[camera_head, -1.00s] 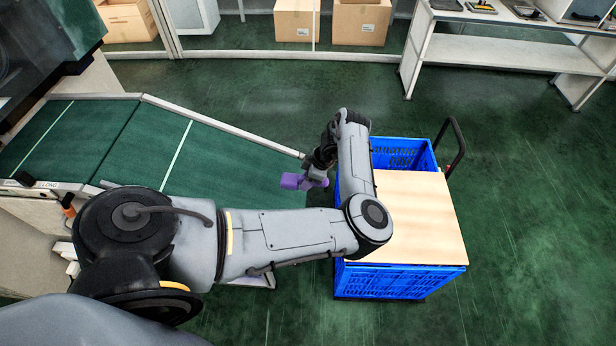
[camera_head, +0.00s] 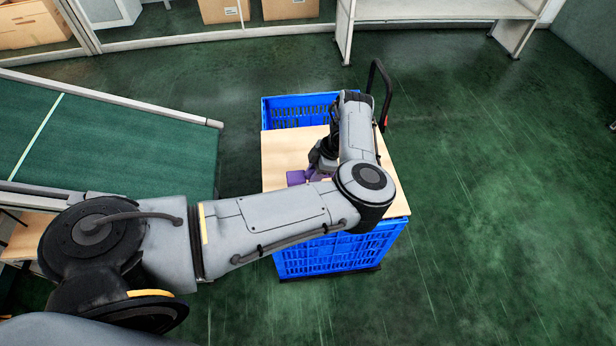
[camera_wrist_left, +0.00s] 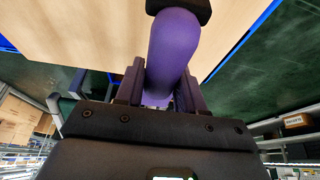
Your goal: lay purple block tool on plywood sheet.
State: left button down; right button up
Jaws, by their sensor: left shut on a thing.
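The purple block tool (camera_head: 297,177) is held by my left gripper (camera_head: 313,174), over the plywood sheet (camera_head: 283,150) in the head view. The sheet is pale wood and lies across the top of the blue crate. In the left wrist view the purple tool (camera_wrist_left: 172,52) runs up between the two fingers of my left gripper (camera_wrist_left: 158,88), which is shut on it. Its far end meets a black part at the top of that view. I cannot tell whether the tool touches the sheet. My forearm hides part of the sheet. My right gripper is not in view.
The blue crate (camera_head: 335,252) stands on the green floor with a black cart handle (camera_head: 381,85) at its far right. A green conveyor (camera_head: 120,145) with a pale rail lies to the left. Cardboard boxes and a white shelf stand at the back. Floor at right is clear.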

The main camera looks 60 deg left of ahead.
pick_arm(q)
jog(key=shift+a+f+b, duration=0.15)
jog(key=shift+f+b, duration=0.15)
jog(key=shift+f, duration=0.05)
jog(key=shift+w, duration=0.3)
jog(key=shift+w+d+r, duration=0.1)
jog(key=shift+w+d, duration=0.1)
jog(key=shift+w, duration=0.25)
jog(key=shift+s, duration=0.1)
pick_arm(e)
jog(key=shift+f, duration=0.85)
pick_arm(q)
jog(key=shift+s+a, duration=0.1)
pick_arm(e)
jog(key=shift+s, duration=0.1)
pick_arm(q)
jog(key=shift+r, duration=0.1)
jog(key=shift+f+b, duration=1.9)
jog(key=shift+f, duration=1.25)
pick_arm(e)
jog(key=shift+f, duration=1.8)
pick_arm(q)
jog(key=shift+f+b, duration=0.35)
jog(key=shift+f, duration=0.1)
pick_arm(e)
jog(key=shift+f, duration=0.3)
